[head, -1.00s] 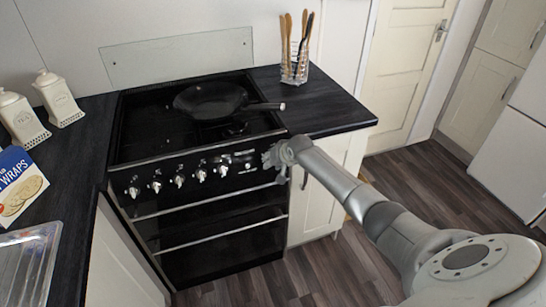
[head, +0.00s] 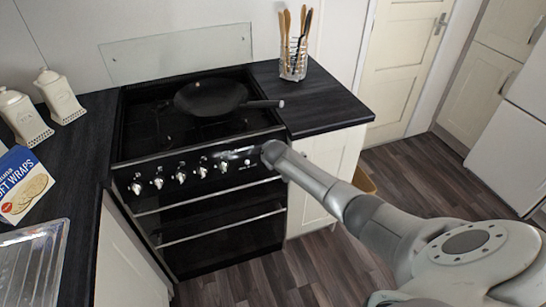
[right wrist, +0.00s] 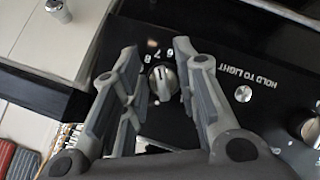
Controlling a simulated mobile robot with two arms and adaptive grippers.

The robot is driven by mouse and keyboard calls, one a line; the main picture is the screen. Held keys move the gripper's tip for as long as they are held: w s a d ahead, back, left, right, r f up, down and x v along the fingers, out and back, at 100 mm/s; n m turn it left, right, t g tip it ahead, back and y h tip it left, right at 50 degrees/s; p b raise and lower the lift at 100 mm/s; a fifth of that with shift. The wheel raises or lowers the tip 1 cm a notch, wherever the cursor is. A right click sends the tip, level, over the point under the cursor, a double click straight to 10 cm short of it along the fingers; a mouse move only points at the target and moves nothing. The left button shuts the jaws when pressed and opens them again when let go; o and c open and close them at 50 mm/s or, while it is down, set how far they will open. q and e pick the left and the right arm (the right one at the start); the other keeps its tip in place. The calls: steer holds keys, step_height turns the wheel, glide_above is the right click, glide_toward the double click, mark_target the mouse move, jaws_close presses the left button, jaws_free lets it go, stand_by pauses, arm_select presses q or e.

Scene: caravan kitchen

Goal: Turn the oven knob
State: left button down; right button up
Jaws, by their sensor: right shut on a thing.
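The black oven (head: 215,205) has a row of silver knobs (head: 180,175) along its front panel. In the right wrist view a silver oven knob (right wrist: 163,82) sits beside printed numbers 6, 7 and 8. My right gripper (right wrist: 159,72) faces the panel with one finger on each side of this knob, shut on it. In the head view my right wrist (head: 276,153) is at the right end of the panel. It hides the fingers and the held knob there. My left gripper is in neither view.
A black pan (head: 210,97) stands on the hob with its handle pointing right. A utensil holder (head: 293,62) stands on the right counter. White canisters (head: 60,96) and a wraps packet (head: 22,186) are on the left counter. The floor before the oven is clear.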

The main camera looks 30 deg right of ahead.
steer(key=shift+s+f, duration=0.15)
steer(key=shift+f, duration=0.1)
stand_by(0.3)
steer(key=o, duration=0.9)
steer(key=shift+c, duration=0.2)
steer(key=shift+o, duration=0.7)
steer(key=shift+r, duration=0.15)
steer(key=v, duration=1.2)
